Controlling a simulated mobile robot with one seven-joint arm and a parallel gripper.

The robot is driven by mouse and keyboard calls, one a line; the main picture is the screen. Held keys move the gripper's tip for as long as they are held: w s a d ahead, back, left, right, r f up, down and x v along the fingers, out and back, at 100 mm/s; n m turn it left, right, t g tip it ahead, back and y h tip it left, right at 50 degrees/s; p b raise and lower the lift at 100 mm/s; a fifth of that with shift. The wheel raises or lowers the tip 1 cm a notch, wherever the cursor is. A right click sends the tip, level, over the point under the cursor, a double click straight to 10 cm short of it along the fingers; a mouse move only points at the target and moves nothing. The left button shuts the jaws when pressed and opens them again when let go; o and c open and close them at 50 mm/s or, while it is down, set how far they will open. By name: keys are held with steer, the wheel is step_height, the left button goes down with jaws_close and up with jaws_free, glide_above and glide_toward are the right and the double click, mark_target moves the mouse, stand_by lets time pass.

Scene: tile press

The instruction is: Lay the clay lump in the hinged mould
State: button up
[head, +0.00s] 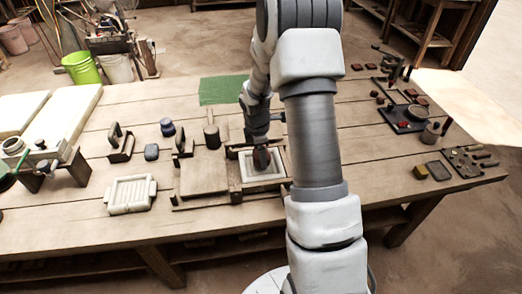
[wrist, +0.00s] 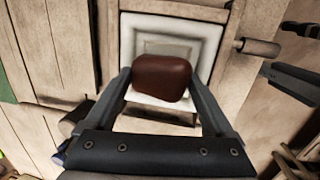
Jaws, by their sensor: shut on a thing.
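The clay lump (wrist: 162,78) is a reddish-brown rounded block. My gripper (wrist: 160,84) is shut on it, with one finger on each side, and it also shows in the head view (head: 261,158). The hinged mould (head: 247,186) is a wooden frame with a pale, stepped square recess (wrist: 140,45). Its wooden lid (head: 203,174) lies open to the left. The lump is over the near part of the recess in the wrist view. I cannot tell whether it touches the recess floor. My arm hides the mould's right side in the head view.
A pale ribbed tray (head: 131,194) lies left of the mould. A dark blue pot (head: 167,128) and a grey block (head: 151,152) stand behind it. A green mat (head: 221,90) lies at the back. Tools and small blocks crowd the right end.

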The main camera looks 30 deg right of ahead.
steer(key=shift+f+b, duration=0.35)
steer(key=shift+f, duration=0.5)
steer(key=o, duration=1.4)
